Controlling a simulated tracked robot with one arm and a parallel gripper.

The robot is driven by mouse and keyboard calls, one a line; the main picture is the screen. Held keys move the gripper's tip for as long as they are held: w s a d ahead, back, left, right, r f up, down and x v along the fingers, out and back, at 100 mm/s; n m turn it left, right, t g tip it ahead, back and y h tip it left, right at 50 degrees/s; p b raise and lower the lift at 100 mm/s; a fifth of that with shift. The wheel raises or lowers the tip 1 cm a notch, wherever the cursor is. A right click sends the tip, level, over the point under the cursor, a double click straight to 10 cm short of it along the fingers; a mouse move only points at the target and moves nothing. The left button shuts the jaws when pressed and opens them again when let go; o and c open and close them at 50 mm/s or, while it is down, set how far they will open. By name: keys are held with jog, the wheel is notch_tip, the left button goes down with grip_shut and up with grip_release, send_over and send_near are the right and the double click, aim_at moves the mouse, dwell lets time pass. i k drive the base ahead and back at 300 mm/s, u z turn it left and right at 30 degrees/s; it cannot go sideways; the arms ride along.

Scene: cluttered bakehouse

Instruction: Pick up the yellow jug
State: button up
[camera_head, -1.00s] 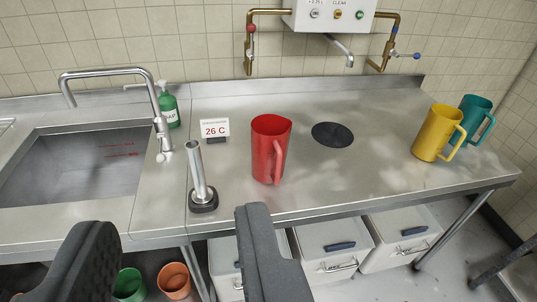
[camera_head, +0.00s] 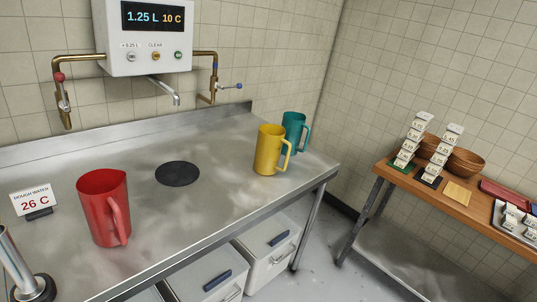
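The yellow jug (camera_head: 268,150) stands upright on the steel counter (camera_head: 215,205), towards its right end. Its handle faces right. The teal jug (camera_head: 292,128) stands just behind it to the right and is partly hidden by it. My gripper is not in view, so its state does not show. No part of my arm is near the yellow jug in the picture.
A red jug (camera_head: 103,207) and a small water sign (camera_head: 34,198) stand at the left of the counter. A water dispenser (camera_head: 144,35) with a spout hangs above a dark disc (camera_head: 178,174). A wooden-topped table (camera_head: 465,205) with bowls stands right. Floor shows between.

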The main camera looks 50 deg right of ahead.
aim_at(270, 141)
jog(key=z, duration=1.3)
jog(key=k, duration=1.3)
jog(key=u, duration=0.5)
jog(key=i, duration=0.75)
jog(key=u, duration=0.5)
jog(key=i, duration=1.3)
jog(key=z, duration=0.7)
jog(key=i, duration=0.85)
jog(key=z, duration=0.8)
